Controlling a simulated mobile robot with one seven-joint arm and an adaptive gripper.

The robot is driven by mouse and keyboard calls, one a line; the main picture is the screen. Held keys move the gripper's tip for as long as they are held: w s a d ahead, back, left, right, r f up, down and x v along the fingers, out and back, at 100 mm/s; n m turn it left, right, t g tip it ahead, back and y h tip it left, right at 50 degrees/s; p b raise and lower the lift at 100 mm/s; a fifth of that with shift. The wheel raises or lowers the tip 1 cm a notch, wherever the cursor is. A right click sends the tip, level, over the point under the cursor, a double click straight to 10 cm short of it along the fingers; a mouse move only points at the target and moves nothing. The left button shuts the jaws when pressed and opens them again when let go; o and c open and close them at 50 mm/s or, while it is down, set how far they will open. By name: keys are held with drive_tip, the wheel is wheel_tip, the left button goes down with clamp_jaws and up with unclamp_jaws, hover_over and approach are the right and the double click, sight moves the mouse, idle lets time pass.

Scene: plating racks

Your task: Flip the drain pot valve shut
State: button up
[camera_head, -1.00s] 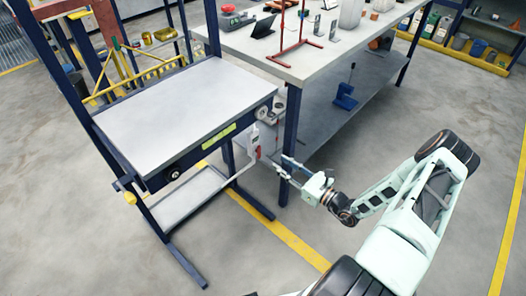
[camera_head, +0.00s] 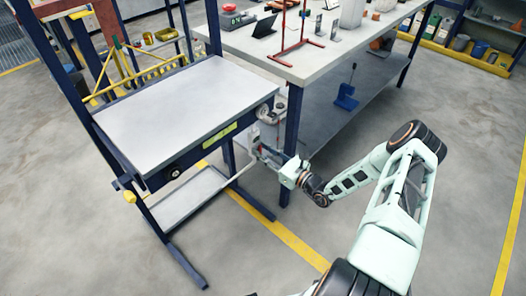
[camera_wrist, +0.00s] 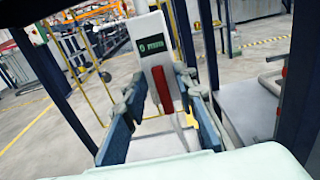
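A red lever (camera_wrist: 162,90) hangs from a white fitting (camera_wrist: 150,38) with a dark label, in the middle of the wrist view. It looks like the drain pot valve's handle, pointing downward. In the head view the white fitting (camera_head: 254,134) is at the rack's right front corner. My gripper (camera_wrist: 164,92) is open, with one blue-grey finger on each side of the red lever. I cannot tell whether either finger touches it. In the head view my gripper (camera_head: 264,152) is right at the fitting and hides most of the lever.
A rack with a grey top (camera_head: 170,105) stands at the left, with a lower shelf (camera_head: 188,195). A workbench (camera_head: 345,60) with dark blue legs is close behind my gripper. The floor at the front and right is clear, with yellow lines.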

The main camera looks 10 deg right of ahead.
clamp_jaws()
drive_tip(key=shift+n, duration=0.3)
drive_tip(key=shift+s+a+f+n+p, duration=0.25)
drive_tip(key=shift+n+p, duration=0.2)
drive_tip(key=shift+n, duration=2.45)
drive_tip(key=shift+s+a+f+n+p, duration=0.15)
drive_tip(key=shift+f+n+p, duration=0.3)
drive_tip(key=shift+n, duration=2.45)
drive_tip(key=shift+s+a+f+n+p, duration=0.1)
drive_tip(key=shift+a+f+n+p, duration=0.3)
drive_tip(key=shift+n, duration=2.5)
drive_tip(key=shift+d+r, duration=0.15)
drive_tip(key=shift+r, duration=0.05)
drive_tip(key=shift+o, duration=0.9)
unclamp_jaws()
